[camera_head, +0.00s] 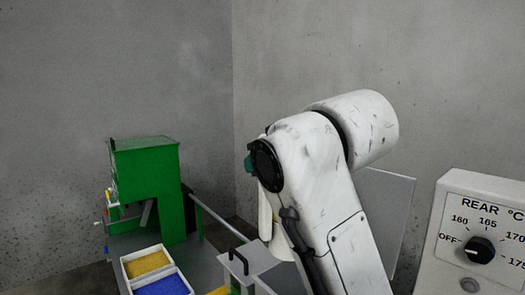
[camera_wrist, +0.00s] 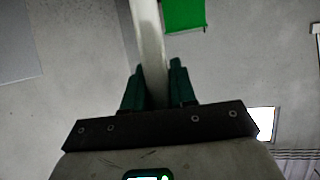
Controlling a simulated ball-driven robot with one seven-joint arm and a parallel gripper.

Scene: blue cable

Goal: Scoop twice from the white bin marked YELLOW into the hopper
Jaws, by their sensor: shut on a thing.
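My gripper (camera_wrist: 157,70) has dark green fingers and is shut on a long pale handle (camera_wrist: 150,35) that runs up out of the wrist view. Its far end is out of that view, so I cannot see a scoop bowl or any load. In the head view my white arm hides most of the gripper. A white bin (camera_head: 125,272) with yellow granules (camera_head: 147,262) stands at the lower left; no marking is readable on it. A green machine (camera_head: 150,170) with a box-shaped top stands behind it, and I cannot make out the hopper's opening. A green patch (camera_wrist: 184,14) shows at the top of the wrist view.
A bin of blue granules (camera_head: 162,287) adjoins the yellow one. A grey box with a dark handle (camera_head: 236,266) stands to their right. A control panel with a temperature knob (camera_head: 480,250) stands at the far right. Concrete walls close off the back.

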